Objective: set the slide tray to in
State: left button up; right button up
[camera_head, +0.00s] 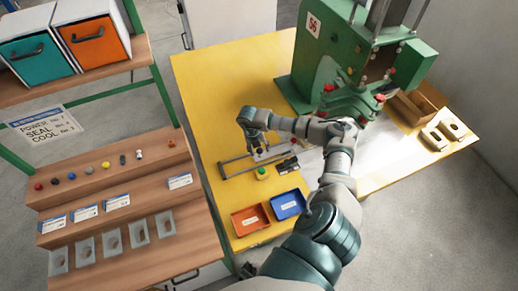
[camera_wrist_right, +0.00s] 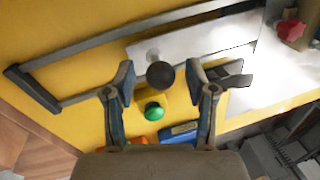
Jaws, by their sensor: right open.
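The slide tray has a pale flat plate (camera_wrist_right: 205,35) between two grey rails (camera_wrist_right: 95,38), with a round black knob (camera_wrist_right: 160,75) near the plate's edge. In the head view, the rails (camera_head: 238,172) lie on the yellow table, and my right gripper (camera_head: 260,153) points down over them. In the right wrist view, my right gripper (camera_wrist_right: 161,82) is open, with one finger on each side of the knob. I cannot tell whether the fingers touch it. The plate's far end fades into glare. My left gripper is not in view.
A green button on a yellow box (camera_head: 262,173) is close beside the rails. Red (camera_head: 250,220) and blue (camera_head: 288,204) bins lie near the front. A green machine (camera_head: 325,55) stands behind. A wooden shelf unit (camera_head: 110,180) is at left.

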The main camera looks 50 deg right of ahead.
grip_shut()
jog(key=s+d, duration=0.1)
jog(key=d, duration=0.1)
jog(key=s+d, duration=0.2)
jog(key=d, duration=0.1)
jog(key=shift+s+d, duration=0.15)
jog(key=shift+d, duration=0.2)
jog(key=b, duration=0.1)
send_over(288, 146)
jog(key=shift+w+a, duration=0.2)
jog(key=shift+a, duration=0.15)
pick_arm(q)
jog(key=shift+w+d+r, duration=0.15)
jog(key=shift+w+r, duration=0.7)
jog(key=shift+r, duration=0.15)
pick_arm(e)
jog(key=shift+a, duration=0.1)
grip_release()
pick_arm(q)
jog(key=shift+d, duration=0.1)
